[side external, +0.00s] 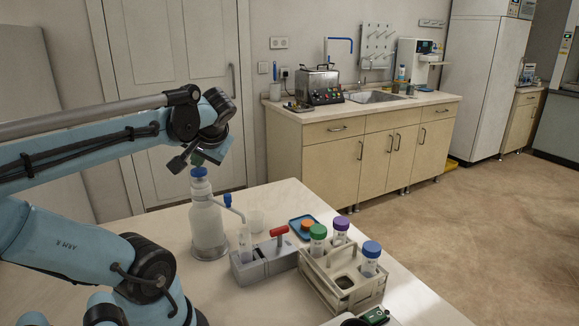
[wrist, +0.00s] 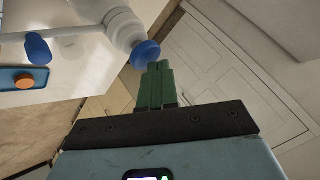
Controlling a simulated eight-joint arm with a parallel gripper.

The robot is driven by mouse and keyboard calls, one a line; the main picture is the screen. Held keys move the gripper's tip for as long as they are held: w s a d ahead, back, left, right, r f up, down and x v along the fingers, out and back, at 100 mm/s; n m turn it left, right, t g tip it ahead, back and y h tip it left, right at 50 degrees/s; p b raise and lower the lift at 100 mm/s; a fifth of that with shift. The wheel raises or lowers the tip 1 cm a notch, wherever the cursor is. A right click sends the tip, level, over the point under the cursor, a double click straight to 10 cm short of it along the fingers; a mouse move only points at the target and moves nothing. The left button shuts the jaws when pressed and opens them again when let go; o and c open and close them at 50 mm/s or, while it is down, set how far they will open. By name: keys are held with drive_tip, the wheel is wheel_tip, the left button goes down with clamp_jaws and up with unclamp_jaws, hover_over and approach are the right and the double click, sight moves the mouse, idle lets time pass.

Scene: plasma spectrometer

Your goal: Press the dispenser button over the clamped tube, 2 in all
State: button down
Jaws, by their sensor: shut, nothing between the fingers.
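The dispenser bottle (side external: 208,228) is translucent white and stands upright on the table; it also shows in the wrist view (wrist: 122,27). Its blue button (side external: 199,172) is on top, seen in the wrist view (wrist: 146,54) too. A spout with a blue fitting (side external: 228,200) reaches right, close above the clear tube (side external: 244,240), which stands in the grey clamp (side external: 262,267) with a red lever (side external: 279,231). My gripper (wrist: 158,66) is shut and empty, its green fingertips right at the button; in the side view it (side external: 198,162) is just above. I cannot tell whether they touch.
A rack (side external: 345,285) holds tubes with green, purple and blue caps at the table's front right. A blue tray (side external: 296,221) with an orange cap (side external: 307,226) and a clear cup (side external: 256,220) stand behind the clamp. A counter with a sink (side external: 373,96) is farther back.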

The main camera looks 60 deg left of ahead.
sight(201, 171)
drive_tip(key=shift+f, duration=0.45)
idle(0.5)
drive_tip(key=shift+r, duration=1.2)
drive_tip(key=shift+r, duration=2.5)
drive_tip(key=w+d+f+m+t+h, duration=0.2)
drive_tip(key=w+d+f+m+h, duration=0.1)
drive_tip(key=d, duration=0.5)
drive_tip(key=w+d+f+m+t+h, duration=0.3)
drive_tip(key=w+d+f, duration=0.3)
drive_tip(key=d+f, duration=0.1)
drive_tip(key=w+d+f+m+t+h, duration=0.3)
drive_tip(key=w+d+f+m, duration=0.1)
drive_tip(key=d, duration=0.5)
drive_tip(key=shift+w+f, duration=0.45)
drive_tip(key=shift+w, duration=0.15)
